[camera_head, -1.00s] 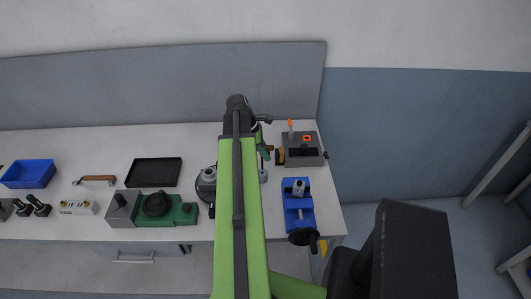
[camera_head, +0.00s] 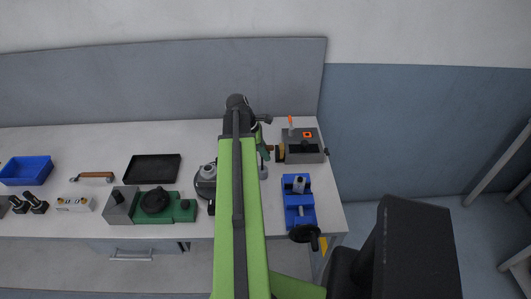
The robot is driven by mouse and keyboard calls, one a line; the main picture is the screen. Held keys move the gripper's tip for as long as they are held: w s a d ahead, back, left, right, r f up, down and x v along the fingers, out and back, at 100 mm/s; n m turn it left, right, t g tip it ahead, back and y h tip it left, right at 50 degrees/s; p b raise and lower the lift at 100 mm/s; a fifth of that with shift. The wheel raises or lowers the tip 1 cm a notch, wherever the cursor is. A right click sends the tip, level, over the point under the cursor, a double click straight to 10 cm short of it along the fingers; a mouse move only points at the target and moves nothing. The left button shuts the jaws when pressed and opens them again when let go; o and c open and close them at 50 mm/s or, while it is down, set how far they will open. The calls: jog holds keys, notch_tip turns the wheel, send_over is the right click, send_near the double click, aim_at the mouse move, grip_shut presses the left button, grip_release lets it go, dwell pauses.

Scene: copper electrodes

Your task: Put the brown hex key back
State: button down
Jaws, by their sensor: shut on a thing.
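My gripper (camera_head: 265,143) is at the far end of my green arm, over the right part of the bench, just left of the grey block. It is mostly hidden by the arm's dark wrist. It is shut, with a small brown piece (camera_head: 270,148) at its jaws that looks like the brown hex key; its full shape is too small to make out. The grey block (camera_head: 313,157) stands at the back right of the bench, with an orange-topped upright piece (camera_head: 290,122), an orange square and a brass-coloured knob at its left side.
A blue vise (camera_head: 299,207) stands in front of the grey block. A black tray (camera_head: 152,168), a green and grey device (camera_head: 153,203), a brown-handled item (camera_head: 94,176) and a blue bin (camera_head: 27,170) lie to the left. A wall rises behind the bench (camera_head: 100,145).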

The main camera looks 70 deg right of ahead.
jog(key=shift+f+b, duration=2)
jog(key=shift+f, duration=0.2)
jog(key=shift+c, duration=2.2)
grip_release()
jog(key=shift+r, duration=0.1)
jog(key=shift+r, duration=0.15)
jog(key=shift+p+v, duration=4.75)
jog(key=shift+v, duration=0.15)
jog(key=p+v, duration=1.6)
jog(key=v, duration=0.1)
jog(key=shift+r, duration=0.15)
